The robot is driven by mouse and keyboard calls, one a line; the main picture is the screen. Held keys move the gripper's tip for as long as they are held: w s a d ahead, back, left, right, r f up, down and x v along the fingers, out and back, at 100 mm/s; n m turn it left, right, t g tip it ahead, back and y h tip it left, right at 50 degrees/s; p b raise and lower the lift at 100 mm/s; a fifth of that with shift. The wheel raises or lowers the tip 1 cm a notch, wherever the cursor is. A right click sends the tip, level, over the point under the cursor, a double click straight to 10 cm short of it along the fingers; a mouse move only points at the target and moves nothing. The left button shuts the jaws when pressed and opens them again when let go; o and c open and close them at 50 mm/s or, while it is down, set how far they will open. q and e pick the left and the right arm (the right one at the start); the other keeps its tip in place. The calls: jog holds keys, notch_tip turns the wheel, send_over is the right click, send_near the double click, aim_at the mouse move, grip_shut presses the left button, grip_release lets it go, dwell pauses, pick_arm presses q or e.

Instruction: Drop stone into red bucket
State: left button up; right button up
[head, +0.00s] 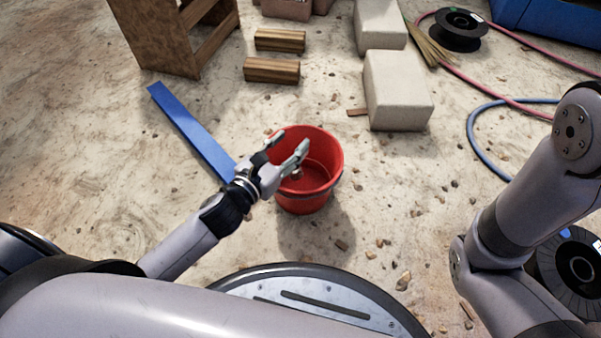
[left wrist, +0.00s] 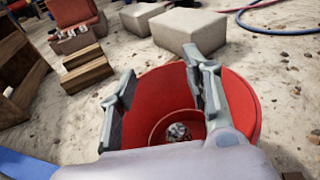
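The red bucket (head: 329,187) stands upright on the floor in the middle of the head view. It also fills the middle of the left wrist view (left wrist: 243,103). My left gripper (head: 289,143) is over the bucket's mouth, with its two fingers spread wide apart and nothing between their tips. A small grey stone (left wrist: 178,131) shows inside the bucket's outline, against its inner floor, in the left wrist view; whether it rests on the floor or is just above it I cannot tell. My right gripper is out of view; only my right arm shows.
A blue plank (head: 190,131) lies left of the bucket. Pale blocks (head: 398,92), wooden blocks (head: 271,70) and a wooden frame (head: 165,40) stand behind. A black spool (head: 455,29) and hoses (head: 484,110) lie to the right. Small rubble is scattered on the floor.

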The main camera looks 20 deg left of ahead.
pick_arm(q)
jog(key=shift+o, duration=1.3)
jog(key=shift+s, duration=0.1)
jog(key=v, duration=1.2)
jog(key=shift+f, duration=0.1)
